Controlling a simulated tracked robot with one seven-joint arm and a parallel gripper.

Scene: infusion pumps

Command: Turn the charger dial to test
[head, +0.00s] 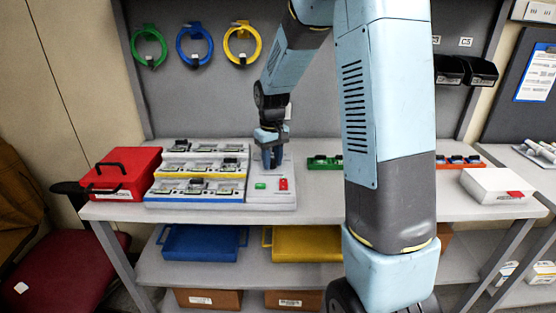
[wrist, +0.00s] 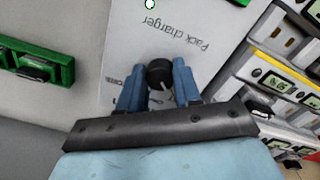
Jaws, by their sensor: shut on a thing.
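The pack charger (head: 284,200) is a pale box with a green and a red patch on its front, right of the tiered racks on the bench. Its panel, printed "Pack charger", fills the middle of the wrist view (wrist: 165,30). The dial (wrist: 160,70) is a black round knob with a small pale mark on its side toward my gripper. My gripper (wrist: 158,84) has its blue fingers on either side of the dial, shut on it. In the head view my gripper (head: 271,158) points down at the charger and hides the dial. The labels around the dial are mostly hidden by the fingers.
Tiered racks (head: 198,188) with several dark-topped units stand close left of the charger. A red case (head: 122,174) is farther left. A green rail (head: 322,162) lies to the right, and a white box (head: 496,186) stands at the right end. Coloured cable loops (head: 195,44) hang behind.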

